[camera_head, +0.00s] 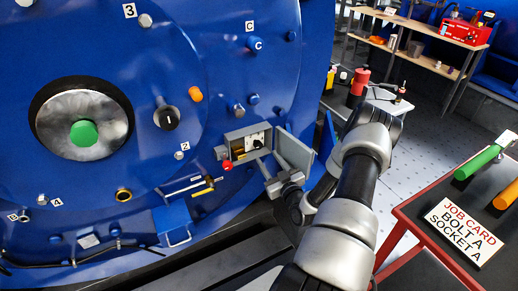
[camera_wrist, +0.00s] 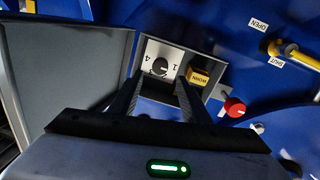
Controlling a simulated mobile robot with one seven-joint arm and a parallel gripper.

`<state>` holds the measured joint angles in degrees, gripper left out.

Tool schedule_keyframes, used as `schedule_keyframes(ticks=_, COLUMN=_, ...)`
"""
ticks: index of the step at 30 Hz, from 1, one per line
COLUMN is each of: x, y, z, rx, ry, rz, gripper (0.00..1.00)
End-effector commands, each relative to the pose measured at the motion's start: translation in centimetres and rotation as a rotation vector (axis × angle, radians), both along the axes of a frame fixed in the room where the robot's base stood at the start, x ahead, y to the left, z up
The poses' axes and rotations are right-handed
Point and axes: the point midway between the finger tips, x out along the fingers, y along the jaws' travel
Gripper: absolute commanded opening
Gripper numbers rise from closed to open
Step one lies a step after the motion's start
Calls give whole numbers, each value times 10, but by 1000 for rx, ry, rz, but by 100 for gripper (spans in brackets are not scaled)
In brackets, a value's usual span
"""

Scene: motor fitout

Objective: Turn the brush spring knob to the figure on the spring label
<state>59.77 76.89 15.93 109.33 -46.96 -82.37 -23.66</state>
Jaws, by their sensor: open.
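The brush spring knob (camera_wrist: 160,67) is a small black round knob on a pale dial plate inside an open grey box (camera_head: 232,138) on the blue motor. The plate (camera_wrist: 150,50) has figures around the knob, a 4 among them; they look upside down in the wrist view. The knob's pointer setting is too small to tell. A brass block marked WORN (camera_wrist: 199,77) sits beside the plate. I cannot make out a spring label with a figure. My gripper (camera_wrist: 159,84) is open, its two fingers reaching into the box mouth toward the knob, with no clear contact.
The box's open grey door (camera_head: 293,151) stands close beside my gripper. A red knob (camera_wrist: 235,107) is on the box's other side, near a yellow-handled valve (camera_wrist: 290,52) with OPEN and SHUT labels. A red-edged table (camera_head: 410,215) with a job card (camera_head: 466,230) stands at right.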

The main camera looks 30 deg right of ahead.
Motion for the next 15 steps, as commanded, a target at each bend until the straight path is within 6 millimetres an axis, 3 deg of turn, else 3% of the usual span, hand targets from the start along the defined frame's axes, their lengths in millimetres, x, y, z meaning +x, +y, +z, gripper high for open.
schedule_keyframes(ticks=6, x=47, y=-6, z=-1, rx=-2, ry=-2, rz=1, gripper=43)
schedule_keyframes(ticks=15, x=85, y=-11, z=-1, rx=1, ry=1, rz=0, gripper=43)
